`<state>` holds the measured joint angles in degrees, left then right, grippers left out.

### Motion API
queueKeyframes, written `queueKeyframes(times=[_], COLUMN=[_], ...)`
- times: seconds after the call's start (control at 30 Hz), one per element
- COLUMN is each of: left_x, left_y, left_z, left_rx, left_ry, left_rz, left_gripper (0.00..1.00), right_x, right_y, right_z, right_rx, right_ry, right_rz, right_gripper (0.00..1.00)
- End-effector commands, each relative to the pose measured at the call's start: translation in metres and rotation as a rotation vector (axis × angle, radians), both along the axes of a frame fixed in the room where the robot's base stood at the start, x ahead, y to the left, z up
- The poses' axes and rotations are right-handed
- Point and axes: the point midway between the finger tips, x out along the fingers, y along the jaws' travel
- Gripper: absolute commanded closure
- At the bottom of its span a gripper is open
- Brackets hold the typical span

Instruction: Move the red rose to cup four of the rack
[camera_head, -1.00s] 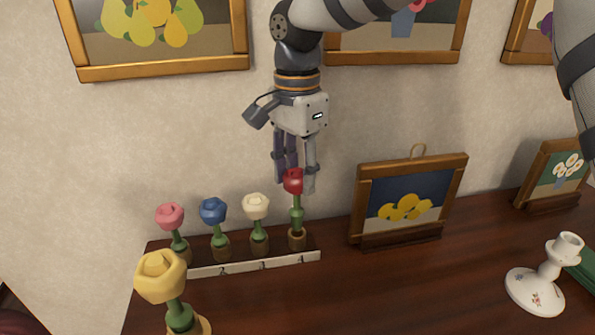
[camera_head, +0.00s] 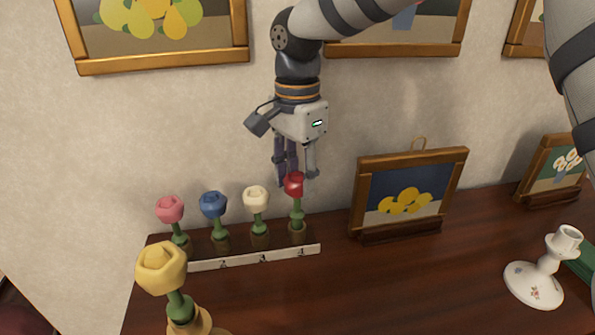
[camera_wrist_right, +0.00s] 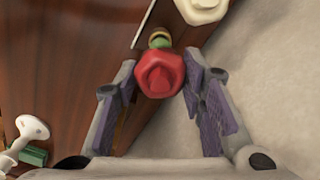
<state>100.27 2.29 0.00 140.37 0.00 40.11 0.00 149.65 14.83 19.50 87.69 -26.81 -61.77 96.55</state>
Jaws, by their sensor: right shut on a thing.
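The red rose (camera_head: 294,184) stands upright with its green stem in the right-end cup (camera_head: 298,232) of the rack (camera_head: 200,265), above the label 4. In the right wrist view the red bloom (camera_wrist_right: 159,74) is between the two fingertips. My right gripper (camera_head: 299,180) points down from above and is shut on the bloom, with its fingers at either side in the wrist view (camera_wrist_right: 165,80). Pink (camera_head: 170,209), blue (camera_head: 213,205) and cream (camera_head: 256,198) roses fill the other cups to the left. My left gripper is out of view.
A yellow rose (camera_head: 161,266) stands in a separate holder in front of the rack. A framed lemon picture (camera_head: 405,203) stands right of the rack. A white candlestick (camera_head: 535,282) is at the far right. The wooden top between them is clear.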

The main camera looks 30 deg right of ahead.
Motion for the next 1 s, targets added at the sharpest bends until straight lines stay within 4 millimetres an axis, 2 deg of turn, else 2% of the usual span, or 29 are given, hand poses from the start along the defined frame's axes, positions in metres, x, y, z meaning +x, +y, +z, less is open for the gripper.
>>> queueKeyframes(times=[0.8, 0.83, 0.9, 1.0], left_x=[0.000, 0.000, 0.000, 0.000], left_y=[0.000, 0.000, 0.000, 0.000], left_z=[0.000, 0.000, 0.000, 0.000], left_rx=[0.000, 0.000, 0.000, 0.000], left_ry=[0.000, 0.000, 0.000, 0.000], left_rz=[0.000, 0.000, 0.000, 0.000], left_gripper=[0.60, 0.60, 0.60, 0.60], right_x=[0.000, 0.000, 0.000, 0.000], right_y=[0.000, 0.000, 0.000, 0.000], right_z=[-0.020, -0.020, -0.020, -0.020], right_rx=[-0.001, 0.000, 0.000, 0.000], right_ry=[0.001, 0.000, 0.000, 0.000], right_rz=[0.000, 0.000, 0.000, 0.000], right_gripper=[0.83, 0.56, 0.41, 0.40])
